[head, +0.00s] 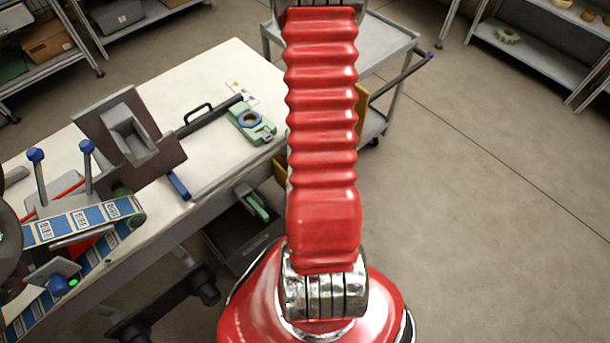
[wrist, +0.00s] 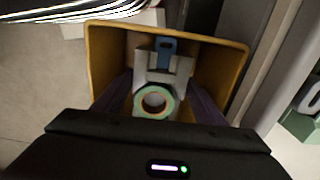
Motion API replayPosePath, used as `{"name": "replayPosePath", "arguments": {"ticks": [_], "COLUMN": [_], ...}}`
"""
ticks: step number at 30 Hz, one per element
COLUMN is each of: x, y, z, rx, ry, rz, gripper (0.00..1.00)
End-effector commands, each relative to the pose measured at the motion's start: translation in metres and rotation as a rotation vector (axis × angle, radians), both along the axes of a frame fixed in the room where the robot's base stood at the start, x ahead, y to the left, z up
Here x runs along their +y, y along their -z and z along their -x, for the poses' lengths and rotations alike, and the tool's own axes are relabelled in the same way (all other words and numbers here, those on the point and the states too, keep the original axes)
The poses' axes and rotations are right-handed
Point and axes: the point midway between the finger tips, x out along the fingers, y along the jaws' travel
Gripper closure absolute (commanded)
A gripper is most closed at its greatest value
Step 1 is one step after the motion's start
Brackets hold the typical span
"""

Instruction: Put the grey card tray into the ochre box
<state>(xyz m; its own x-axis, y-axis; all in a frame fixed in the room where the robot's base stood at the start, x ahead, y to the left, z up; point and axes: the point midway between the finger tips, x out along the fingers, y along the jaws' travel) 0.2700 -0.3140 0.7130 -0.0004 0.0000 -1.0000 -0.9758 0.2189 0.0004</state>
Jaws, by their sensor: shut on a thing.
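The ochre box (wrist: 240,75) fills the middle of the wrist view, with its open top facing the camera. My gripper (wrist: 160,88) is above its opening, with a dark finger on each side. Between the fingers is the grey card tray (wrist: 180,72), with a pale green ring (wrist: 154,103) at its near end. A blue piece (wrist: 165,47) shows at its far end. I cannot tell how deep the tray is or whether it touches the floor of the box. In the head view my red arm hides the gripper and most of the ochre box (head: 360,105).
A white-topped bench (head: 215,75) stands at the left in the head view. It carries a green tape holder (head: 250,122), a brown plate (head: 130,135) and a label strip (head: 80,222). A grey trolley (head: 385,45) stands behind my arm. The floor at the right is clear.

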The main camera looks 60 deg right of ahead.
Motion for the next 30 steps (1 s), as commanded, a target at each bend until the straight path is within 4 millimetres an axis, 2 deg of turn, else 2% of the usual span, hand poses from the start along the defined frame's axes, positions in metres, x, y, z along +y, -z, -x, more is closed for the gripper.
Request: {"name": "replayPosePath", "arguments": {"ticks": [5,18,29,30], "x": [0.0,0.0,0.0,0.0], "y": [0.002,0.039,0.041,0.041], "z": [0.0,0.0,0.0,0.0], "rx": [0.001,0.0,0.0,0.0], "ry": [0.0,-0.001,-0.001,-0.001], "rz": [-0.001,0.0,0.0,0.0], "gripper": [0.62,0.62,0.62,0.34]}}
